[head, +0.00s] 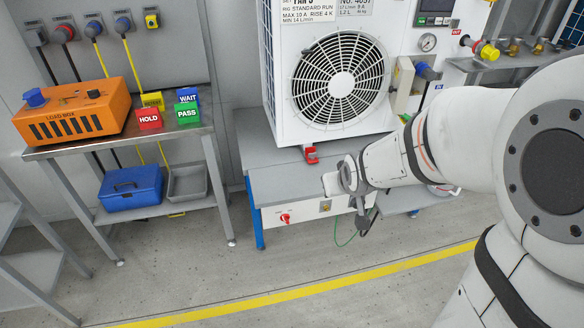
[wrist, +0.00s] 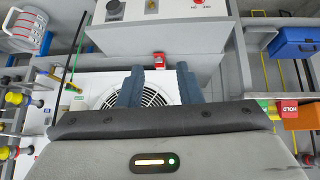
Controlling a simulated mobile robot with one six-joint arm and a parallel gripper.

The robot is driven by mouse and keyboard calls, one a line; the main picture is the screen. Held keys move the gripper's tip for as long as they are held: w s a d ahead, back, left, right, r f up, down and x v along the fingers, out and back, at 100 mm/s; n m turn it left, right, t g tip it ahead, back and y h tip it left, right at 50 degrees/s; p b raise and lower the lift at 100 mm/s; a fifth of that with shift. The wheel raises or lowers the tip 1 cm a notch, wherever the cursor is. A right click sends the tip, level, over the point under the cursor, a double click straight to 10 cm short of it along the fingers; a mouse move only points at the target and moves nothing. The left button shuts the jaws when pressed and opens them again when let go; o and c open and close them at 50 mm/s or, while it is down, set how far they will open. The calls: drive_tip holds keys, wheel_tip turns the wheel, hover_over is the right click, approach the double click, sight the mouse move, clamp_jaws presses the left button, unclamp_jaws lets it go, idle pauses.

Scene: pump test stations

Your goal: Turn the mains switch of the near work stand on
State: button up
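The near work stand (head: 290,184) has a grey top, blue legs and a white front panel (head: 299,214). The knob's exact position is too small to read. In the wrist view, which is upside down, the red switch (wrist: 198,2) shows at the top edge, partly cut off. My gripper (wrist: 161,75) is open and empty, its two dark fingers apart.
At left, a table (head: 192,133) holds an orange load box (head: 70,112) and sign blocks; a blue toolbox (head: 131,188) sits below. The floor in front is free.

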sight(286, 222)
drive_tip(key=w+a+f+n+t+y+b, duration=0.1)
drive_tip(key=w+a+f+t+b, duration=0.2)
drive_tip(key=f, duration=0.4)
drive_tip(key=w+a+f+n+t+b, duration=0.1)
drive_tip(key=w+a+f+b, duration=0.1)
drive_tip(key=w+f+b, duration=0.45)
drive_tip(key=w+a+f+n+t+y+b, duration=0.1)
drive_tip(key=w+a+f, duration=0.1)
drive_tip(key=f, duration=0.7)
drive_tip(key=s+a+f+n+t+y+b, duration=0.1)
drive_tip(key=a+f+n+t+b, duration=0.2)
drive_tip(key=f, duration=0.5)
drive_tip(key=s+a+f+t+y+b, duration=0.1)
drive_tip(key=a+f+t+b, duration=0.1)
drive_tip(key=f+b, duration=0.35)
drive_tip(key=x, duration=0.2)
drive_tip(key=f+x, duration=0.1)
drive_tip(key=x, duration=0.4)
drive_tip(key=shift+w+a+f, duration=0.15)
drive_tip(key=shift+w+a, duration=0.05)
drive_tip(key=shift+w, duration=0.15)
drive_tip(key=shift+c, duration=0.3)
